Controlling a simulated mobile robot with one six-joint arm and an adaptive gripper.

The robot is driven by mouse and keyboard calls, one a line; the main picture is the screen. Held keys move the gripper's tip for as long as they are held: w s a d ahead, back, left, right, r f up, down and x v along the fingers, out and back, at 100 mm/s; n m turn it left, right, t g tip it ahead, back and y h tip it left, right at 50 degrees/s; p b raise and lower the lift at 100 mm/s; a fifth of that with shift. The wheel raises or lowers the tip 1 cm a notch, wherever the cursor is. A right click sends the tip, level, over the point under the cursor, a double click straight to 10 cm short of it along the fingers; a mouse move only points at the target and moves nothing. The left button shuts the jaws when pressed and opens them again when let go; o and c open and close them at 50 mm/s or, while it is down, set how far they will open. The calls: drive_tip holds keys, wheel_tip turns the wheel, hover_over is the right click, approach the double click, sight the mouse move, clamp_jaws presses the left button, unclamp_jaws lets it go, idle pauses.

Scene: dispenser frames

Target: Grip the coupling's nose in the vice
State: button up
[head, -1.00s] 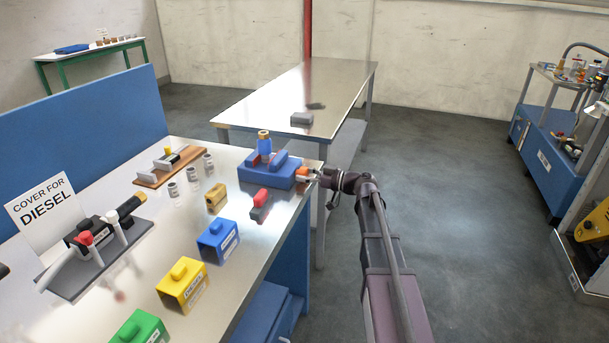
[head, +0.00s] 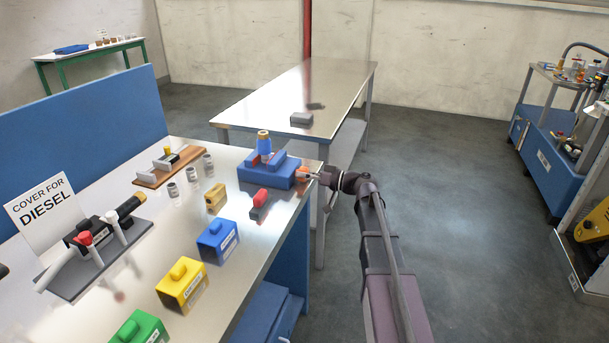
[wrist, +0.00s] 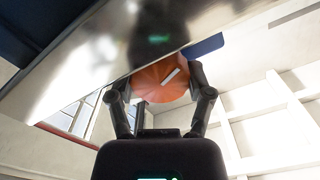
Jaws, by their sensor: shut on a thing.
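The blue vice (head: 262,176) sits at the bench's far right corner. The coupling (head: 263,144), with a brass-coloured top and a blue band, stands upright between the vice's jaws. Its lower end is hidden, and I cannot tell whether both jaws touch it. An orange round knob (head: 302,171) is on the vice's right side. My gripper (head: 308,175) is shut on this knob. In the wrist view the knob (wrist: 160,82), with a white stripe, sits between my fingers (wrist: 163,92).
A red-and-grey piece (head: 259,203), a tan block (head: 215,197) and blue (head: 217,241) and yellow (head: 182,284) boxes stand on the bench (head: 150,235). Several small labelled jars stand left of the vice. A steel table (head: 290,92) is behind.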

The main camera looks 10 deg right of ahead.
drive_tip(key=o, duration=1.1)
drive_tip(key=shift+o, duration=0.2)
drive_tip(key=shift+d, duration=0.1)
drive_tip(key=v, duration=1.1)
drive_tip(key=shift+s+d, duration=0.2)
drive_tip(key=shift+d, duration=0.15)
